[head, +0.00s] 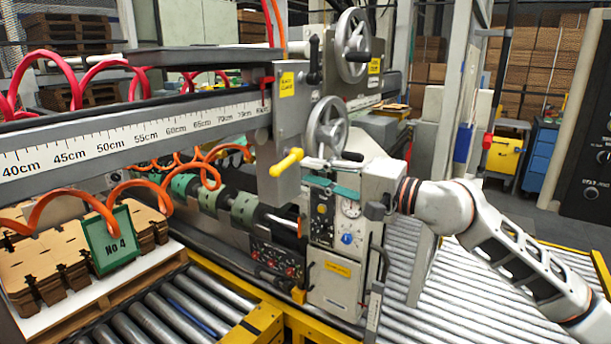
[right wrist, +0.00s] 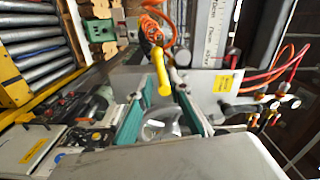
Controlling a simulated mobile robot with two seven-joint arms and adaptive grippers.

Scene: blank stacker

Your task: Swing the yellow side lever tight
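The yellow side lever (head: 287,162) sticks out from the grey upright plate of the machine, below the handwheels. It tilts, with its knob end to the upper right. My right gripper (head: 308,174) reaches in from the right, just right of the lever, in front of the control box. In the right wrist view, its two teal-padded fingers (right wrist: 162,88) are spread open. The yellow lever (right wrist: 161,72) shows at the opening between the fingertips. I cannot tell whether a finger touches it. My left gripper is not in view.
A handwheel (head: 327,126) with a black handle is just above my right gripper. The control box (head: 336,285) with knobs and dials is below it. Orange coiled hoses (head: 160,187) hang to the left. Roller conveyors (head: 165,320) run at floor level.

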